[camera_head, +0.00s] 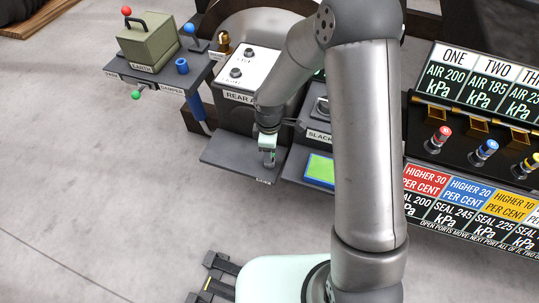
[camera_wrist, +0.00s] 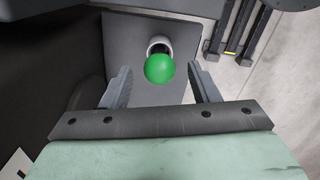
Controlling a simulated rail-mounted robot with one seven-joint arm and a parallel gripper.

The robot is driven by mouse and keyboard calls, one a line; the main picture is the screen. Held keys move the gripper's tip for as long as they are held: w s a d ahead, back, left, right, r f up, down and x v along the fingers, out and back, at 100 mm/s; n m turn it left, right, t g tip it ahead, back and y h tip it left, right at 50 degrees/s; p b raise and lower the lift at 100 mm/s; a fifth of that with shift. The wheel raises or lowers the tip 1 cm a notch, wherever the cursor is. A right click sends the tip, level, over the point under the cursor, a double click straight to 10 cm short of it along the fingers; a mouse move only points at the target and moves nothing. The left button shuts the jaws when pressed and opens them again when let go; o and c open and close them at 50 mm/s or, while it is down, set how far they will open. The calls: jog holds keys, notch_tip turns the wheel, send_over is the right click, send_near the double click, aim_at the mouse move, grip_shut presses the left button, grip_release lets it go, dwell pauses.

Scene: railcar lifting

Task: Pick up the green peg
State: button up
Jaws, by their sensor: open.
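The green peg shows in the wrist view as a round bright green head (camera_wrist: 159,69) with a pale grey collar beside it, over a dark shelf (camera_wrist: 130,35). My gripper (camera_wrist: 160,75) is open, with one finger on each side of the green head in the picture. I see no finger touching it, and I cannot tell how far below the fingertips it is. In the head view my gripper (camera_head: 267,158) is over the shelf (camera_head: 225,158) below the REAR panel; my gripper and arm hide the peg there.
The SLACK unit (camera_head: 318,135) is close right of my gripper. A kPa board (camera_head: 470,150) stands farther right.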

notch_tip(320, 180, down, 3)
jog(key=c, duration=1)
jog(key=shift+r, duration=0.15)
